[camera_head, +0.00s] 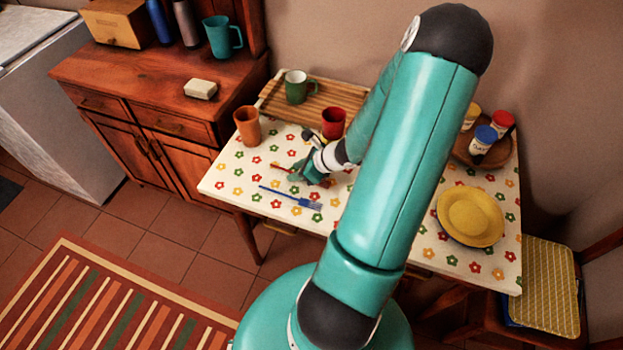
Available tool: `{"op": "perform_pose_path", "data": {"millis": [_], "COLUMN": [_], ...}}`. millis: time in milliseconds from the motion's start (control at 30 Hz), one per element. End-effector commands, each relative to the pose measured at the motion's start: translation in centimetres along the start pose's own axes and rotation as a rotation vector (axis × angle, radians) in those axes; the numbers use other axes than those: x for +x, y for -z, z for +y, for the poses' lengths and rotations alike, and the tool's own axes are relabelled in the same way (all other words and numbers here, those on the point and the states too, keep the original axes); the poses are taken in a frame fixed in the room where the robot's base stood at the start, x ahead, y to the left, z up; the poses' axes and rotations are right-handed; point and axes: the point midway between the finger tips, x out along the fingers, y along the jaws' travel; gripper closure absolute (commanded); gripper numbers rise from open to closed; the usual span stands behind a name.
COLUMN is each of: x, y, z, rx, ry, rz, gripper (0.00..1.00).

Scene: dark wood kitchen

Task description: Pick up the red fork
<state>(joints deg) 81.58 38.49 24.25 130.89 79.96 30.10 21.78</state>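A thin red piece, which looks like the red fork's handle (281,167), shows on the flowered tablecloth just left of my gripper. The rest of it is hidden behind the gripper. My gripper (302,174) is low over the table, at or very near this red piece. The view is too small to tell whether the fingers touch it or are closed. A blue fork (292,198) lies flat on the cloth in front of my gripper.
An orange cup (247,126) and a red mug (333,123) stand behind my gripper. A green mug (296,87) stands on a wooden tray (270,105). A yellow plate (470,216) and lidded jars (483,140) are at right. Bare cloth lies at the left front.

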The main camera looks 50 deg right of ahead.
Motion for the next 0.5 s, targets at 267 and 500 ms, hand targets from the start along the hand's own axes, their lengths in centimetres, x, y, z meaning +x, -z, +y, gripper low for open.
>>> {"op": "perform_pose_path", "data": {"millis": [267,500], "x": [0.04,0.03], "y": [-0.02,-0.02], "z": [-0.02,-0.01], "rx": [-0.001,-0.001], "ry": [0.000,0.000], "rz": [0.000,0.000], "gripper": [0.80,1.00]}}
